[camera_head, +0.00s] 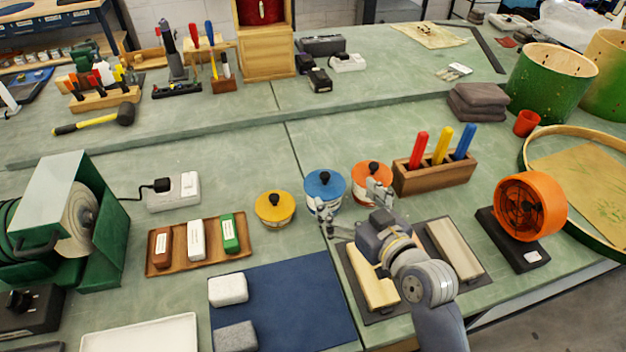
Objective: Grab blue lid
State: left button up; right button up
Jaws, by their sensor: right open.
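The blue lid (325,184) with a black knob sits on a small pot in the middle of the bench. My right gripper (350,207) comes in from the lower right and is open and empty. One finger is in front of the blue-lidded pot, and the other is in front of the orange-lidded pot. The fingers are close to the pots, but I cannot tell whether they touch them. The blue lid's knob is free of the fingers. My left gripper is not in view.
A yellow-lidded pot (274,208) stands left of the blue one, and an orange-lidded pot (371,174) stands right. A wooden block (433,174) with coloured handles is further right. A blue mat (285,300) and a brown tray (170,266) lie in front.

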aim_at(328, 180)
jog(key=x, duration=0.5)
jog(key=shift+p, duration=0.35)
jog(key=shift+f+p+x, duration=0.15)
jog(key=shift+p+x, duration=0.1)
jog(key=shift+x, duration=1.05)
jog(key=shift+f+p+x, duration=0.2)
jog(key=shift+x, duration=1.1)
jog(key=shift+d, duration=0.2)
jog(key=c, duration=0.8)
